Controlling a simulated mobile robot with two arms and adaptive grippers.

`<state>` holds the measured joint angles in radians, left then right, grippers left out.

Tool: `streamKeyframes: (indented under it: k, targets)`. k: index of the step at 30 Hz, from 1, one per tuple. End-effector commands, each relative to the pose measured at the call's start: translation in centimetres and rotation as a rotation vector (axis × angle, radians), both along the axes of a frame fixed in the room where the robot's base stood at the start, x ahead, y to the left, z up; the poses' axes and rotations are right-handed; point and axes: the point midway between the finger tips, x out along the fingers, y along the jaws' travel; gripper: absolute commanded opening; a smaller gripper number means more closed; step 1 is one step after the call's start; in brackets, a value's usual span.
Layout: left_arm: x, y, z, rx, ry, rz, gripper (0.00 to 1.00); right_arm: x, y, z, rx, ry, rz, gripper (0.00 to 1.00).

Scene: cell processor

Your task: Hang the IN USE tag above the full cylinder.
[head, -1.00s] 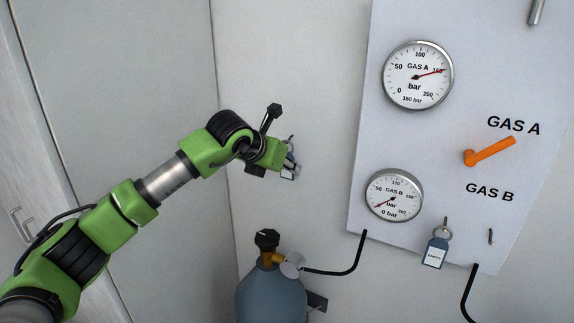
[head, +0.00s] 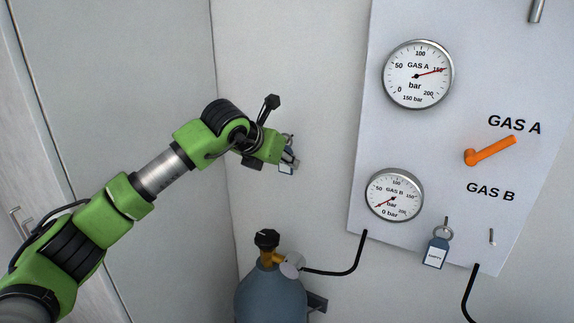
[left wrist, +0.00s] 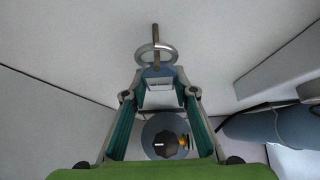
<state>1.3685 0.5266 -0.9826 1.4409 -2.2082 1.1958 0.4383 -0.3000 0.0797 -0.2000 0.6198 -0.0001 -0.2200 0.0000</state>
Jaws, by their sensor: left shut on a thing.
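My left gripper (head: 291,160) is shut on a blue tag (head: 286,169) with a white label and a metal ring. Its text cannot be read. In the left wrist view the tag (left wrist: 158,76) sits between the fingertips (left wrist: 160,97), with its ring (left wrist: 156,53) upright beyond them. A thin wall peg (left wrist: 155,34) overlaps the ring; I cannot tell whether it passes through. The blue-grey cylinder (head: 270,297) with a black knob stands below the gripper. The GAS A gauge (head: 418,75) reads about 150 bar; the GAS B gauge (head: 394,196) reads near 0. My right gripper is out of view.
An EMPTY tag (head: 436,253) hangs from a peg at the panel (head: 400,135) bottom, with a bare peg (head: 491,237) to its right. An orange lever (head: 490,151) points towards GAS A. A second cylinder (left wrist: 285,126) shows at right in the wrist view. Bare wall surrounds the gripper.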

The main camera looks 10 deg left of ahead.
Motion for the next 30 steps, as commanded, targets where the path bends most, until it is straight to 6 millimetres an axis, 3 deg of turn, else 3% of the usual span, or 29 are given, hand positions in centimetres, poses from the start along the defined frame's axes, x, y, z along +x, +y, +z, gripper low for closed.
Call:
streamKeyframes:
  k: [30]
  targets:
    - [-2.3, 0.7, 1.2, 0.001, 0.0, 0.001, 0.0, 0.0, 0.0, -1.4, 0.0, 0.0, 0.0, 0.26]
